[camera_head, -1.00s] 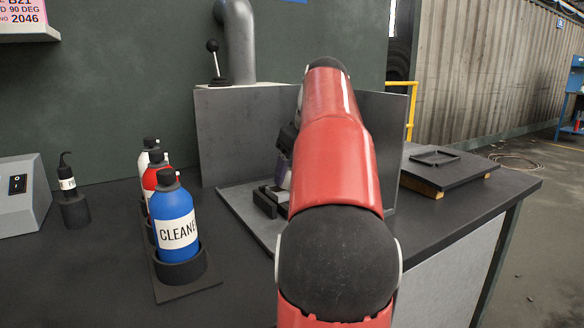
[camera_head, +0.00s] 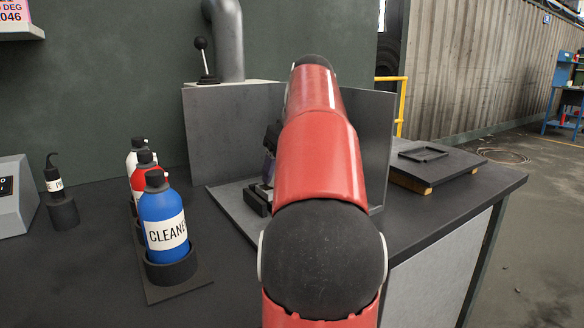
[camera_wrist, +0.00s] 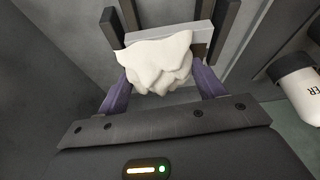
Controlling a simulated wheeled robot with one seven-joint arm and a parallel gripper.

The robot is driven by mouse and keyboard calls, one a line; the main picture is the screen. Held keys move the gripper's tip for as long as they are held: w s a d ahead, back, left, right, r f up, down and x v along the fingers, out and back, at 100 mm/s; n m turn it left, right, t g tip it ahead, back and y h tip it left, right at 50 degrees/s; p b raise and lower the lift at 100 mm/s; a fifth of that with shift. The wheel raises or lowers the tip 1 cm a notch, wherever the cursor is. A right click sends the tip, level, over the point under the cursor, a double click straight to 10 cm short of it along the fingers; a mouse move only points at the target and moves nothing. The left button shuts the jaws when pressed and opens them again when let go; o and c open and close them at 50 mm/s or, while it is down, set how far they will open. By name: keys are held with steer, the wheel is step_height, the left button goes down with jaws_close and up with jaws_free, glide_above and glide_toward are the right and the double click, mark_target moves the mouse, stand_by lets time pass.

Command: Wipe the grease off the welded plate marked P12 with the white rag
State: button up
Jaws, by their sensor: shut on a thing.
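My gripper (camera_wrist: 160,85) is shut on the white rag (camera_wrist: 158,58), which is bunched between its two purple fingers in the wrist view. Just beyond the rag is a light grey plate (camera_wrist: 203,37), standing between dark upright posts; the rag covers much of it. I cannot read a P12 mark or make out grease on it. Whether the rag touches the plate is hard to tell. In the head view my red arm hides most of the gripper, the rag and the plate.
A grey-walled booth (camera_head: 228,130) stands on the dark bench around my gripper. Several bottles, including a blue cleaner bottle (camera_head: 163,225), stand in a holder to the left. A dark board with a frame (camera_head: 424,153) lies on the right.

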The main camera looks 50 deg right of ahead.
steer(key=shift+w+a+f+b, duration=0.1)
steer(key=shift+w+a+b, duration=0.1)
steer(key=shift+a, duration=0.6)
steer(key=shift+w+a+f+b, duration=0.1)
steer(key=shift+w+a+b, duration=0.05)
steer(key=shift+a, duration=0.6)
steer(key=shift+w+a+r, duration=0.1)
steer(key=shift+w+a, duration=0.1)
steer(key=shift+a, duration=0.6)
steer(key=shift+w+a+r, duration=0.1)
steer(key=shift+w+a, duration=0.05)
steer(key=shift+a, duration=0.65)
step_height(320, 180, up, 6)
steer(key=p, duration=0.1)
steer(key=shift+r, duration=1.5)
